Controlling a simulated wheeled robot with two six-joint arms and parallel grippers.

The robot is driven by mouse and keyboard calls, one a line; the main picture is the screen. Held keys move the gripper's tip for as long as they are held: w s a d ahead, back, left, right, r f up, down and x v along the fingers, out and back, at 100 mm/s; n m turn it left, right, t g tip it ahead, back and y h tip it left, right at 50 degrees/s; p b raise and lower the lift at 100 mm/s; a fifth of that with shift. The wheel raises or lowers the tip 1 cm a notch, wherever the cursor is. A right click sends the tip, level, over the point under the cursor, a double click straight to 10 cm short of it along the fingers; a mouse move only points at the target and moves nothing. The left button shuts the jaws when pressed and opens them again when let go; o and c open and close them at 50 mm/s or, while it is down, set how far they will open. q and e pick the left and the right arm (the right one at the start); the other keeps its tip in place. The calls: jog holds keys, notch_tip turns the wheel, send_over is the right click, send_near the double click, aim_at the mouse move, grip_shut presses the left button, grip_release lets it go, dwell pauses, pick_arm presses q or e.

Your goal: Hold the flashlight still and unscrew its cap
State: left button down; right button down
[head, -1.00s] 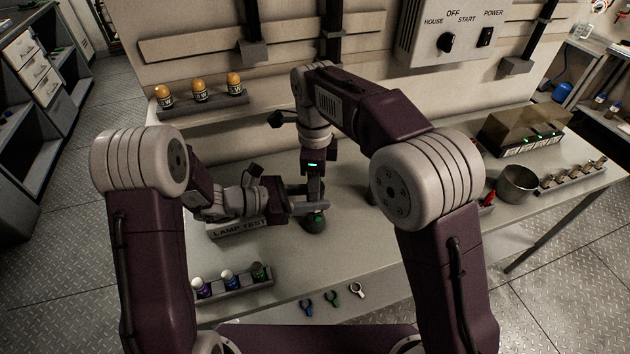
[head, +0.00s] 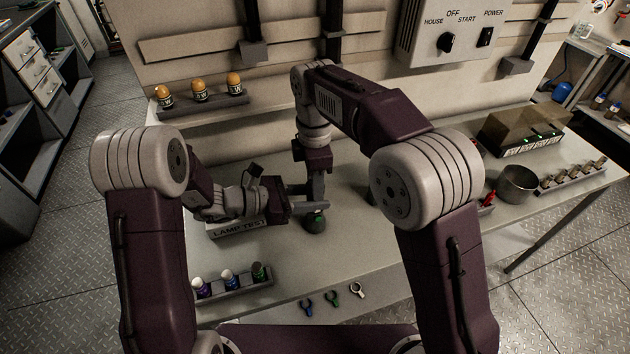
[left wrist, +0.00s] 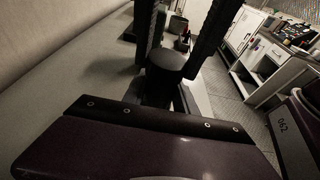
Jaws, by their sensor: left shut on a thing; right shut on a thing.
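The flashlight (head: 314,224) stands on the table, mostly hidden by my grippers. Its dark rounded lower part with a green patch shows below them. My left gripper (head: 302,209) reaches in low from the left and is shut on the flashlight's body. My right gripper (head: 316,199) points straight down from above and is shut at its top, where the cap is; the cap itself is hidden in the jaws. In the left wrist view a dark round-topped cylinder (left wrist: 168,64), seemingly the flashlight, sits between the left gripper's dark fingers (left wrist: 182,50).
A lamp test block (head: 238,229) lies behind my left wrist. A rack with several small coloured items (head: 232,284) is at the front left. Three ring-ended tools (head: 333,299) lie at the front edge. A metal pot (head: 517,184) stands at the right.

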jog(key=n, duration=1)
jog(key=shift+r, duration=0.1)
jog(key=shift+r, duration=0.2)
jog(key=shift+r, duration=0.9)
jog(key=shift+r, duration=2)
pick_arm(q)
jog(key=c, duration=0.9)
grip_release()
